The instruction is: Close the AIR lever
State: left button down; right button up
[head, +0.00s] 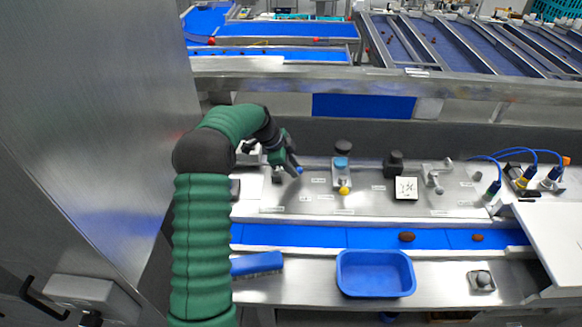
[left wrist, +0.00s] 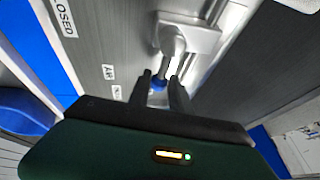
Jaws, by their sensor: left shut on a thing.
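The AIR lever is a silver valve with a blue handle end. In the left wrist view its metal body (left wrist: 172,40) stands on a bright plate, and its blue end (left wrist: 158,83) sits between my fingers. In the head view its blue tip (head: 299,170) shows just beside my fingers; the gripper and arm hide most of the rest. My left gripper (head: 291,165) is shut on the lever; it also shows in the left wrist view (left wrist: 160,90). An AIR label (left wrist: 108,72) and a partly cut CLOSED label (left wrist: 65,17) are on the panel. My right gripper is not in view.
To the right on the panel are a fitting with a yellow knob (head: 344,188), a black knob (head: 394,163), a white dial (head: 405,188) and another metal valve (head: 433,177). In front are a blue belt (head: 350,237) with dark dates, a blue tray (head: 375,292) and a blue brush (head: 257,264).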

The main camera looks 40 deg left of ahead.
pick_arm(q)
jog(key=shift+s+a+f, duration=0.2)
jog(key=shift+a, duration=0.25)
jog(key=shift+d, duration=0.2)
